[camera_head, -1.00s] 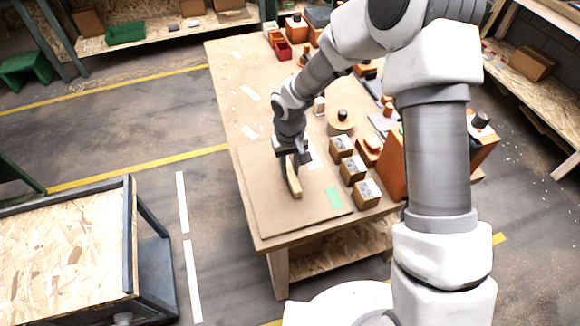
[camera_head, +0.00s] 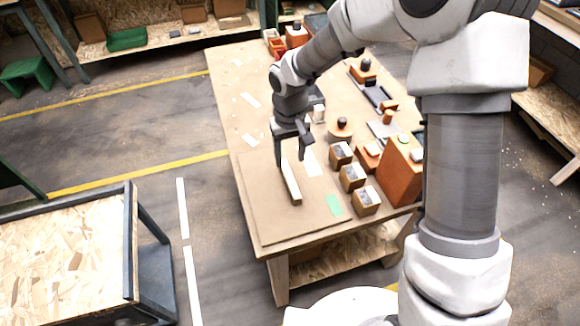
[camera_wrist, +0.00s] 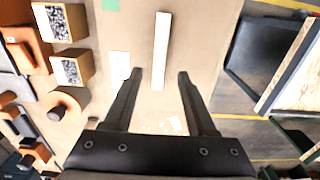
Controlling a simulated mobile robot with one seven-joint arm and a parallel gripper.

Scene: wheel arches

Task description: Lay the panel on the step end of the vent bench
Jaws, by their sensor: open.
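A pale, narrow wooden panel (camera_head: 292,186) lies on a brown board (camera_head: 262,215) at the near end of the long wooden bench (camera_head: 228,98). It also shows in the wrist view (camera_wrist: 161,40), long and thin, with clear brown surface around it. My gripper (camera_head: 292,161) is open and empty, above the panel's far end. In the wrist view my two fingers (camera_wrist: 161,75) stand apart, one to each side of the panel's near end, with a gap on both sides. No marking that names the step end is readable.
Several small wooden boxes with grey tops (camera_head: 352,177) line the bench's right side. A green patch (camera_head: 333,203) and a white patch (camera_head: 311,163) lie right of the panel. An orange block (camera_head: 398,170) stands further right. A cart (camera_head: 65,250) stands at left across open floor.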

